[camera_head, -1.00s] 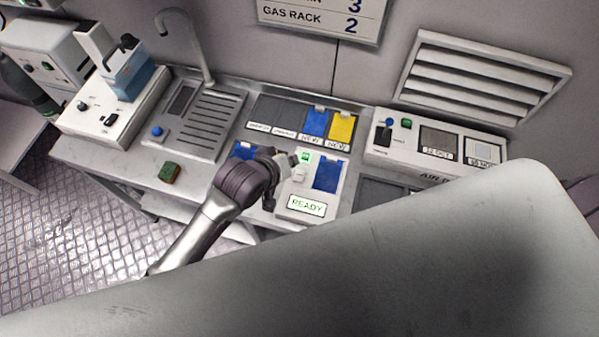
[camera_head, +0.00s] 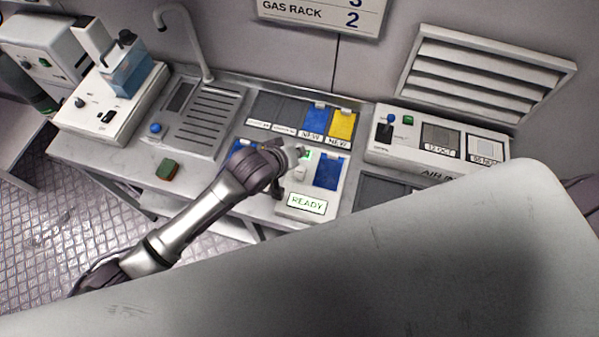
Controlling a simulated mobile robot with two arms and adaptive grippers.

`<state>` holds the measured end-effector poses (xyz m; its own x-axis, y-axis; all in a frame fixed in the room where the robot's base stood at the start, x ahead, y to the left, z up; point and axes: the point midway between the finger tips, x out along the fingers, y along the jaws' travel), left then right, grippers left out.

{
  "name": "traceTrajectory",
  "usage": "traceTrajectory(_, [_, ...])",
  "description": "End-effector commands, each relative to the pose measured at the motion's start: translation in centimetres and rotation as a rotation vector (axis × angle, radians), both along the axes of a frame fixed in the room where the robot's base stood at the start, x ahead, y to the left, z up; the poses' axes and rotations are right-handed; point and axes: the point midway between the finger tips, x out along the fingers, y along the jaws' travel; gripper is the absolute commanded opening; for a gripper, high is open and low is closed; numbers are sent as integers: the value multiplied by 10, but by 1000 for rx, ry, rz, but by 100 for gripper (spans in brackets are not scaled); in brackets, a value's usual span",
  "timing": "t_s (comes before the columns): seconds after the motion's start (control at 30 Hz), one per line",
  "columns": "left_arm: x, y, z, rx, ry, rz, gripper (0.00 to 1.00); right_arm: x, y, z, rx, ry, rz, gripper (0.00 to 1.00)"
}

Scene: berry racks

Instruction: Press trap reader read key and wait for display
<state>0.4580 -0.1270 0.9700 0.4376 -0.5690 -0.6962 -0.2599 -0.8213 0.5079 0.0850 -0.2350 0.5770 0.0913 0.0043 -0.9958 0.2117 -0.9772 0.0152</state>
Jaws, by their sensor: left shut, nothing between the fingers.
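The trap reader (camera_head: 286,211) is a white box on the bench, with a lit display (camera_head: 306,204) that reads READY in green. A blue card (camera_head: 328,173) sits in the slot on its right side. A white raised part, perhaps the read key (camera_head: 298,172), shows beside my gripper. My left gripper (camera_head: 297,154) is shut and empty, over the upper left part of the reader. It hides part of the reader and of a green lamp. I cannot tell whether it touches the key. My right gripper is not in view.
Blue and yellow cards marked NEW (camera_head: 341,124) stand behind the reader. A white unit with dark and pale panels (camera_head: 377,154) is to the right. A large grey surface fills the lower right.

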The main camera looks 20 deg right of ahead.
Motion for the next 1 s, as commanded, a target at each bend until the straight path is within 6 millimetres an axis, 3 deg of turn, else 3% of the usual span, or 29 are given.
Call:
traceTrajectory(0.03, [0,0,-12,1,-1,0,0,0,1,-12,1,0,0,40])
traceTrajectory(0.37, [0,1,-56,2,-2,-2,0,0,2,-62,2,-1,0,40])
traceTrajectory(0.6, [0,0,-74,0,0,0,0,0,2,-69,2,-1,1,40])
traceTrajectory(1.0, [0,0,-75,0,-1,-1,0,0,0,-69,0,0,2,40])
